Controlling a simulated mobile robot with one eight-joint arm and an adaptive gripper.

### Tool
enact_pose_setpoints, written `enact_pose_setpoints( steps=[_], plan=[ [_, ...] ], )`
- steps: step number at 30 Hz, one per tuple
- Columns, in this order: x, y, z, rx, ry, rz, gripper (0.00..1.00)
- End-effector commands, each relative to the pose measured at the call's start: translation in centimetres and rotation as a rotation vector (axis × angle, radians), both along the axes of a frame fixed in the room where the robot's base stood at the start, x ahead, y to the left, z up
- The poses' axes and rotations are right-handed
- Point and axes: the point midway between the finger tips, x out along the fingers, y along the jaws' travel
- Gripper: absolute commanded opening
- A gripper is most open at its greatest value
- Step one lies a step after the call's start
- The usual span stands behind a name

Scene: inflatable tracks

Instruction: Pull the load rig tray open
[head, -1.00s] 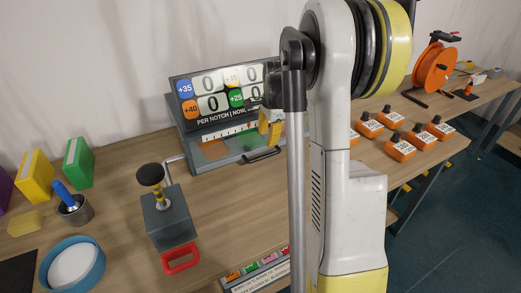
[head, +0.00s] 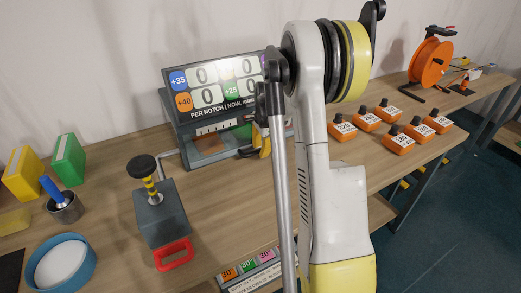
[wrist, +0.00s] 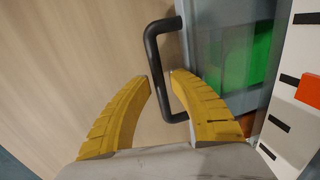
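The load rig (head: 172,110) is a grey unit with a dark scoreboard, standing on the wooden bench. Its tray (head: 196,163) is low at the front, with orange and green patches; I cannot tell how far out it sits. The wrist view shows the tray's grey edge (wrist: 200,45) and black U-shaped handle (wrist: 153,48). My gripper (wrist: 161,78) is open, its two yellow fingers apart with the handle's bar between their tips. In the head view my gripper (head: 262,146) is at the tray front, partly hidden by my arm.
A grey block with a black knob (head: 163,215) and red handle stands left of the tray. A blue ring (head: 85,277), metal cup (head: 66,212) and green block (head: 68,160) lie farther left. Several orange weights (head: 398,143) stand right. A label strip (head: 252,272) lies at the front.

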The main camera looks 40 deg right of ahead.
Motion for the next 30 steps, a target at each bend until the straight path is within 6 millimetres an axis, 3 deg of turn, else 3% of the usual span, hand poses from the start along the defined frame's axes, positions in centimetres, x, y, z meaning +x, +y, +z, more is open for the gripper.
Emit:
enact_pose_setpoints(
  steps=[1,2,19,23,30],
  plan=[
    [0.0,0.0,0.0,0.0,0.0,0.0,0.07],
    [0.0,0.0,0.0,0.0,0.0,0.0,0.0],
    [-0.9,0.2,-0.1,0.0,0.001,0.0,0.0],
    [-2.7,0.6,-0.1,0.0,0.002,0.0,0.0],
    [-8.3,2.0,-0.1,0.002,0.002,-0.003,0.0]
  ],
)
